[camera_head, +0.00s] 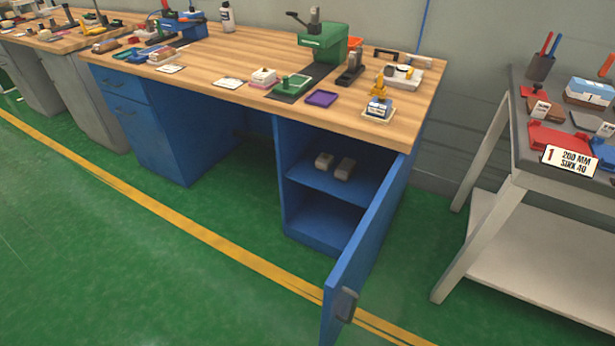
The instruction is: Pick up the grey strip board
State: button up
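I cannot pick out the grey strip board with certainty. A pale grey flat piece (410,79) with small things on it lies at the back right of the wooden bench top (215,62). Two small grey-brown blocks, a left one (324,160) and a right one (345,168), sit on the upper shelf (312,181) of the open blue cabinet under the bench; their details are too small to tell. My gripper is not in view.
The blue cabinet door (365,245) stands open into the floor space. A grey table (517,165) with a numbered sign (570,160) is at right. The green floor (120,250) in front is clear.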

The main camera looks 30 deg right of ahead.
aim_at(347, 167)
jog(key=i+j+u, duration=0.15)
jog(key=u, duration=0.3)
jog(key=i+j+u, duration=0.1)
jog(key=u, duration=0.3)
jog(key=i+u, duration=0.2)
jog(key=u, duration=0.25)
jog(key=i+j, duration=0.1)
jog(key=i, duration=0.7)
jog(key=i+j, duration=0.1)
jog(key=i, duration=0.65)
jog(key=i+l+z, duration=0.15)
jog(key=i+z, duration=0.8)
jog(key=i+j+z, duration=0.15)
jog(key=i+z, duration=0.35)
jog(key=z, duration=0.45)
jog(key=i+z, duration=0.1)
jog(key=z, duration=0.85)
jog(key=j+z, duration=0.15)
jog(key=z, duration=0.3)
jog(key=i+z, duration=0.1)
jog(key=z, duration=0.35)
